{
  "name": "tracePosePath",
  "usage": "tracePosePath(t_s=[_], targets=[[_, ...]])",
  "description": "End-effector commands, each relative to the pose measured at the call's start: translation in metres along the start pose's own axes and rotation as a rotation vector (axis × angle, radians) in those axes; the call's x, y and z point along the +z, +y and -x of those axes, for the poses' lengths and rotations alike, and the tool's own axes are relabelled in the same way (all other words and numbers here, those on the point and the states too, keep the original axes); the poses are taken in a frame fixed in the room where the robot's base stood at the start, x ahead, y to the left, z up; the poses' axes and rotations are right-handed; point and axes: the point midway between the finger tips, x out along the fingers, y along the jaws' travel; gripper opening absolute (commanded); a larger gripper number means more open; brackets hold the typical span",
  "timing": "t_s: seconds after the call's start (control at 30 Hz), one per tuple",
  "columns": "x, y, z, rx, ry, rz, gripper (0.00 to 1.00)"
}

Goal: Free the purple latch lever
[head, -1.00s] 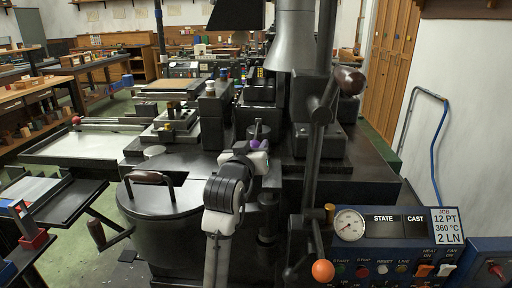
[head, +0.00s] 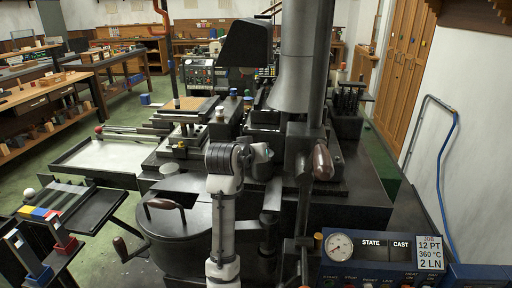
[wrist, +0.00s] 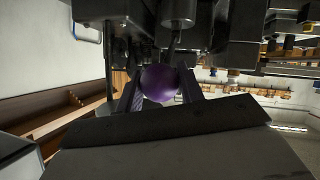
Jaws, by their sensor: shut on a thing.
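The purple knob (wrist: 159,83) of the latch lever is in the middle of the wrist view, close to the camera. My gripper (wrist: 160,90) is shut on it, with one dark finger on each side of the ball. The rest of the lever is hard to make out among the dark machine parts above. In the head view my pale, dark-banded arm rises in front of the caster and hides the knob and my fingertips.
The pot (head: 188,222) with a curved handle stands left of my arm. A tall lever with a brown knob (head: 323,163) stands to the right. The control panel (head: 380,258) with gauge is at the lower right. Dark machine parts crowd the gripper.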

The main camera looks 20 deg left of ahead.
Motion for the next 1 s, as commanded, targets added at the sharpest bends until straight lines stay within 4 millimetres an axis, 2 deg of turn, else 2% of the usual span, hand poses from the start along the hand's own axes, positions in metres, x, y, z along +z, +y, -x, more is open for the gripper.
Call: tracePosePath(t_s=[0.03, 0.3, 0.9, 0.93, 1.0], targets=[[-0.011, 0.003, 0.003, -0.002, -0.017, 0.003, 0.00], [-0.022, 0.005, 0.000, -0.018, -0.094, 0.017, 0.00], [-0.028, 0.005, -0.001, -0.024, -0.113, 0.023, 0.00], [-0.028, 0.005, -0.001, -0.023, -0.112, 0.023, 0.41], [-0.028, 0.005, -0.001, -0.023, -0.112, 0.023, 0.51]])
